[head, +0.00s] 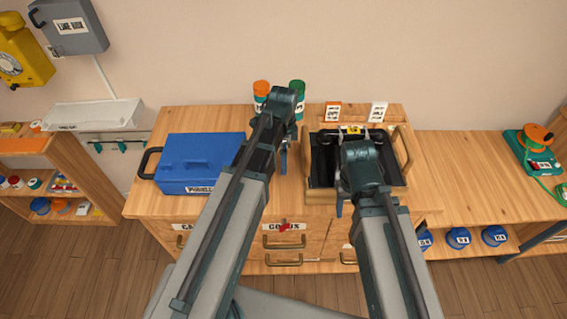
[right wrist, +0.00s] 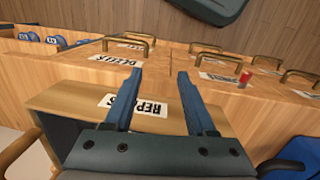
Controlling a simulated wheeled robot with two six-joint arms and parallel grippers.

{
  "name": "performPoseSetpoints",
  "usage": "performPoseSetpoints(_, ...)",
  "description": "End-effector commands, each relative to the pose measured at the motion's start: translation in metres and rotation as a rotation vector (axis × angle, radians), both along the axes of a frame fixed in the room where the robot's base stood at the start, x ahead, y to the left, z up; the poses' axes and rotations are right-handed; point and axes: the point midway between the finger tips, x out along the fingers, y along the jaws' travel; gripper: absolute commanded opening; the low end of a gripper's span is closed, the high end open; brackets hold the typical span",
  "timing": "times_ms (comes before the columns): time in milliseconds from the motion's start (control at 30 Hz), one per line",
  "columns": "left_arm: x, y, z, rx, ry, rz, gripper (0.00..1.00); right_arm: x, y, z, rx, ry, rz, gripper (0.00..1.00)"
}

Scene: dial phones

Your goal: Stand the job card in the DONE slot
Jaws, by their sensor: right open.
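Two small upright cards stand at the wooden rack at the back of the counter: a left card (head: 333,112) with an orange top and a right card (head: 378,112), mostly white. Their print is too small to read, so I cannot tell which is the job card or which slot is DONE. My right gripper (head: 340,206) is at the front left of the wooden carrier; in the right wrist view its blue fingers (right wrist: 160,73) are apart and empty, above a label starting "REP" (right wrist: 135,105). My left gripper (head: 284,158) hangs between the blue toolbox and the carrier, its jaws unclear.
The wooden carrier (head: 403,150) with a black inside stands below the rack. A blue toolbox (head: 199,165) is at left, with orange-topped (head: 262,92) and green-topped (head: 297,88) jars behind. The counter (head: 450,190) is clear right of the carrier. Handled drawers (head: 285,240) are in front.

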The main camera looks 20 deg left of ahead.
Motion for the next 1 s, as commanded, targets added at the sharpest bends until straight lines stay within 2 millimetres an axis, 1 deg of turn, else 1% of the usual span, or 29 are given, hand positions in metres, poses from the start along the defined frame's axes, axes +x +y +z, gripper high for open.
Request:
performPoseSetpoints(200,0.0000,-0.0001,0.0004,0.000,0.000,0.000,1.00,0.0000,0.0000,0.0004,0.000,0.000,0.000,0.56)
performPoseSetpoints(267,0.0000,0.0000,0.0004,0.000,0.000,0.000,0.89,0.0000,0.0000,0.0004,0.000,0.000,0.000,0.56)
performPoseSetpoints(300,0.0000,0.0000,0.0004,0.000,0.000,0.000,0.82,0.0000,0.0000,0.0004,0.000,0.000,0.000,0.56)
performPoseSetpoints(667,0.0000,0.0000,0.0003,0.000,0.000,0.000,0.17,0.0000,0.0000,0.0003,0.000,0.000,0.000,0.56)
performPoseSetpoints(700,0.0000,0.0000,0.0003,0.000,0.000,0.000,0.10,0.0000,0.0000,0.0003,0.000,0.000,0.000,0.56)
performPoseSetpoints(733,0.0000,0.0000,0.0003,0.000,0.000,0.000,0.07,0.0000,0.0000,0.0003,0.000,0.000,0.000,0.56)
performPoseSetpoints(1000,0.0001,0.0000,0.0034,0.000,0.000,0.000,0.07,0.0000,0.0000,0.0033,0.000,0.000,0.000,0.56)
